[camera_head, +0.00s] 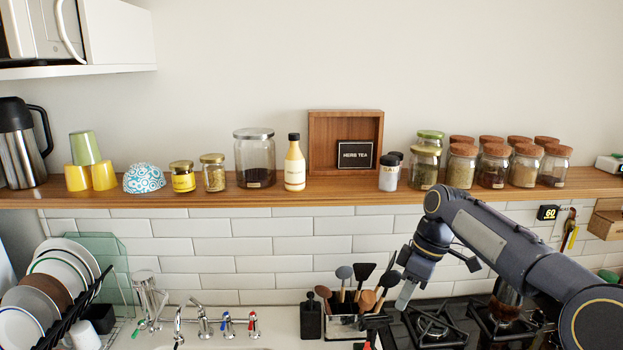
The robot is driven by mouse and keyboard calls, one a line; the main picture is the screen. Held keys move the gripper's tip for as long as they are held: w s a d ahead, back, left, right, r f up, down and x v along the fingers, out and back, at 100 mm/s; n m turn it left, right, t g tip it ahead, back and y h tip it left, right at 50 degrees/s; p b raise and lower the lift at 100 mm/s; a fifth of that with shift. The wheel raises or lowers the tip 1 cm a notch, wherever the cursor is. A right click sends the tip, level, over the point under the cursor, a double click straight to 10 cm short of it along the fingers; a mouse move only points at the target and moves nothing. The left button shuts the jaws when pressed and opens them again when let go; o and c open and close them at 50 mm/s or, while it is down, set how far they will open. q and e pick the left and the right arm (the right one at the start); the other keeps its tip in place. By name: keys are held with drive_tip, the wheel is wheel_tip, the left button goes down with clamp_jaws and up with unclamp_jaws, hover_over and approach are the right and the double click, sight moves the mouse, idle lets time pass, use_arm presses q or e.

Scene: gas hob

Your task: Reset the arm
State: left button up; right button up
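My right arm comes in from the lower right and bends downward over the hob (432,326). My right gripper (410,283) hangs above the left part of the hob, just right of the utensil holder. It is seen from above and behind, and its finger gap does not show clearly. I see nothing held in it. My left gripper is not in view.
A wooden shelf (330,192) with jars, a bottle and a framed sign (356,154) runs along the wall. A utensil holder (345,326) stands left of the hob. A kettle-like pot (506,300) is behind my arm. Taps and a dish rack (75,310) are at left.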

drive_tip(key=s+d+r+m+t, duration=0.2)
drive_tip(key=s+m, duration=0.1)
drive_tip(key=s, duration=0.5)
drive_tip(key=s+f+m+t, duration=0.1)
drive_tip(key=s+f+m, duration=0.2)
drive_tip(key=s, duration=0.4)
drive_tip(key=s+f+m+t+b, duration=0.1)
drive_tip(key=s+f+m, duration=0.2)
drive_tip(key=s, duration=0.4)
drive_tip(key=s+a+f+m+t, duration=0.1)
drive_tip(key=s+f+m+t, duration=0.1)
drive_tip(key=s+f+m, duration=0.2)
drive_tip(key=s+m, duration=0.1)
drive_tip(key=s, duration=0.2)
drive_tip(key=shift+b, duration=0.3)
